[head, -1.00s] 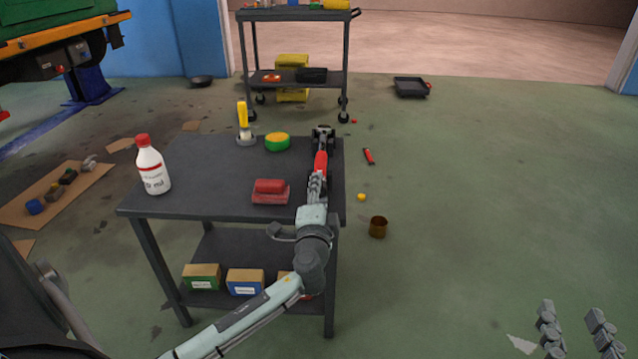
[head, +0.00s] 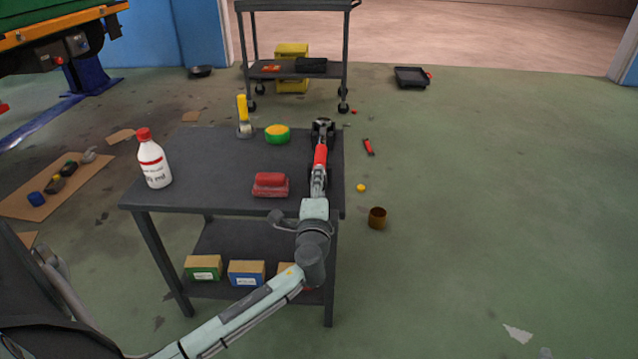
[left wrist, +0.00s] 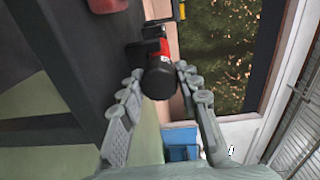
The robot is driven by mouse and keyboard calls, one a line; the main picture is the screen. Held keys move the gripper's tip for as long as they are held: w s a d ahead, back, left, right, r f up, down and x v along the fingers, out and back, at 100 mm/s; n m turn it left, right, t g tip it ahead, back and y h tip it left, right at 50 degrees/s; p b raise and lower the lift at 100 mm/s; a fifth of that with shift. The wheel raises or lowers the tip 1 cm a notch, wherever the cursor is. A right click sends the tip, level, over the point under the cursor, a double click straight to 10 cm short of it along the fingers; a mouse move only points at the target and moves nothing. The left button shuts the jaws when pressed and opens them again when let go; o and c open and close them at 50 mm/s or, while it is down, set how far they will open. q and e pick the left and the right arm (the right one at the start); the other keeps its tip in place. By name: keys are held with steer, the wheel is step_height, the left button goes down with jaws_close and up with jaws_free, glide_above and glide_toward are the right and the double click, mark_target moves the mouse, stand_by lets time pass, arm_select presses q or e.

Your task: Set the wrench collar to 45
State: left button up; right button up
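The wrench (head: 320,154), with a red middle and a black far end, lies along the right side of the dark cart top. My left gripper (head: 318,182) is at its near end, pointing away along it. In the left wrist view, the wrench's round black end (left wrist: 160,80) sits between the tips of my left gripper (left wrist: 160,74). The two fingers are spread on either side, with a small gap showing on the left. The collar and its scale marks are too small to read. My right gripper is not clearly visible.
On the cart top (head: 210,165) stand a white bottle (head: 153,162), a red block (head: 270,185), a green-yellow round item (head: 277,134) and a yellow-handled tool (head: 243,115). A brown cup (head: 377,217) and a yellow ball (head: 361,188) lie on the floor. Floor to the right is mostly clear.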

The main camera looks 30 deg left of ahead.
arm_select(q)
steer(key=o, duration=0.4)
